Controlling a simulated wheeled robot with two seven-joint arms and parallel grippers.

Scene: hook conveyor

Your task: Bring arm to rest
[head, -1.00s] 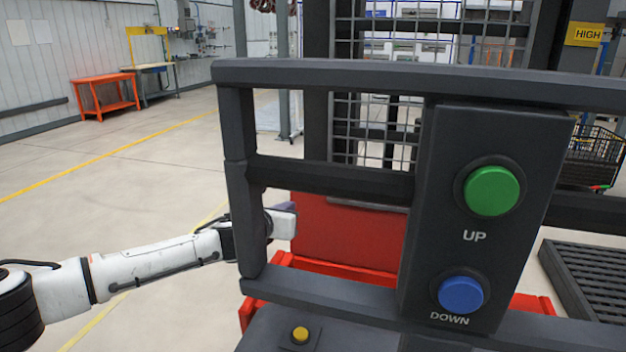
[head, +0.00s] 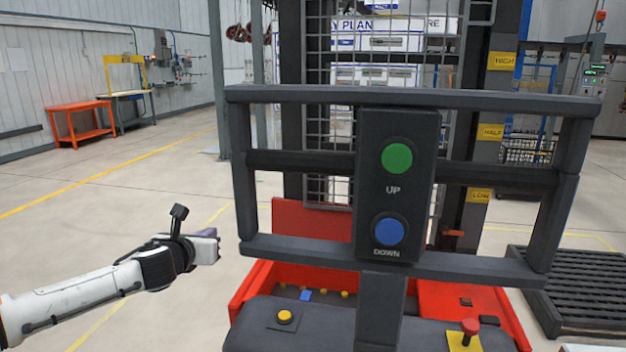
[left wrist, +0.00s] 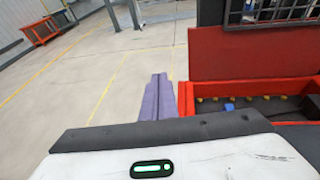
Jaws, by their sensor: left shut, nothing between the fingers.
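My left arm (head: 90,298) comes in from the lower left of the head view. My left gripper (head: 214,245) is shut and empty, with its purple-grey fingers pointing right. It is left of the dark guard frame and clear of it. In the left wrist view the shut fingers (left wrist: 158,98) point over bare floor, beside the red machine body. The panel (head: 395,180) carries a green UP button (head: 397,158) and a blue DOWN button (head: 389,231). My right arm and gripper are not in view.
The dark guard rail (head: 300,247) and red lift base (head: 255,290) stand just right of my gripper. A yellow button (head: 285,316) and red stop knob (head: 470,327) sit low in front. A dark slatted platform (head: 590,285) lies at right. Floor at left is free.

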